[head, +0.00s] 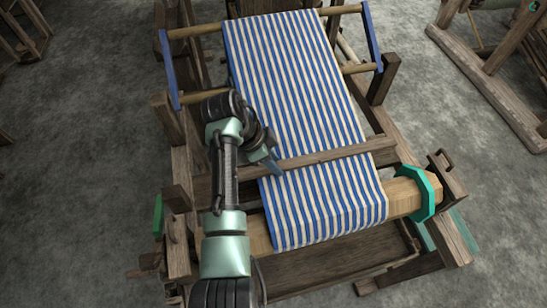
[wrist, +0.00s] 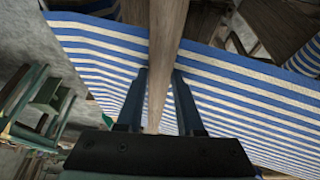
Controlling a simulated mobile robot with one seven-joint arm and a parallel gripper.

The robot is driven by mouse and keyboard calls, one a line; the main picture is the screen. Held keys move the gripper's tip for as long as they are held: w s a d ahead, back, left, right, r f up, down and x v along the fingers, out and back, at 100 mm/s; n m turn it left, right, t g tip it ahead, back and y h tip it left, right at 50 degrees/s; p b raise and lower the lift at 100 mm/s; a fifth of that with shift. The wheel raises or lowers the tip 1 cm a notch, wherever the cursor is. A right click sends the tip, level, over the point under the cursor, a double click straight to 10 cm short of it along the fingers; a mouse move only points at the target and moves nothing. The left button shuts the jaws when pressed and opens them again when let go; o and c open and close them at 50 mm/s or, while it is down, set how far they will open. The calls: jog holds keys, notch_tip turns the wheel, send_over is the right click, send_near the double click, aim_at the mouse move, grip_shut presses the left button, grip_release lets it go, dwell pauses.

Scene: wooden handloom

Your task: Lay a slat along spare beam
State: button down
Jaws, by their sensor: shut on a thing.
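A long brown wooden slat (head: 330,154) lies crosswise over the blue-and-white striped cloth (head: 290,70) in the head view. My gripper (head: 273,165) is at its left part, partly hidden by my arm. In the wrist view, the slat (wrist: 166,50) runs between the two fingers of my gripper (wrist: 160,76), which is shut on it. A thick pale beam (head: 402,196) with a green octagonal end (head: 426,194) lies nearer the front, roughly parallel to the slat, with the cloth over its middle. Whether the slat touches the cloth is unclear.
A wooden loom frame surrounds the cloth, with an upright post (head: 382,80) at right and a handled end block (head: 447,175) by the pale beam. Thin rods with blue side bars (head: 372,35) hold the far cloth. Grey floor (head: 440,110) is open at right.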

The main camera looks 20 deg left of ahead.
aim_at(293, 221)
jog(key=shift+s+d+f+p, duration=0.45)
jog(key=shift+s+d+p, duration=0.2)
jog(key=shift+s, duration=0.4)
jog(key=shift+s+d+f+p, duration=0.45)
jog(key=shift+s+d+p, duration=0.25)
jog(key=shift+s, duration=0.35)
jog(key=shift+s+d+f+p, duration=0.5)
jog(key=shift+s+d, duration=0.25)
jog(key=shift+s, duration=0.3)
jog(key=shift+s+d+f+p, duration=0.15)
jog(key=shift+s+d+p, duration=0.25)
jog(key=shift+s, duration=0.15)
jog(key=shift+s+d+f+p, duration=0.1)
jog(key=shift+s+d+p, duration=0.25)
jog(key=shift+s, duration=0.2)
jog(key=shift+s+d+f+p, duration=0.2)
jog(key=shift+s+d+p, duration=0.1)
jog(key=shift+s, duration=0.2)
jog(key=shift+s+d+f+p, duration=0.2)
jog(key=shift+s+d, duration=0.1)
jog(key=shift+s, duration=0.2)
jog(key=shift+c, duration=2.3)
grip_release()
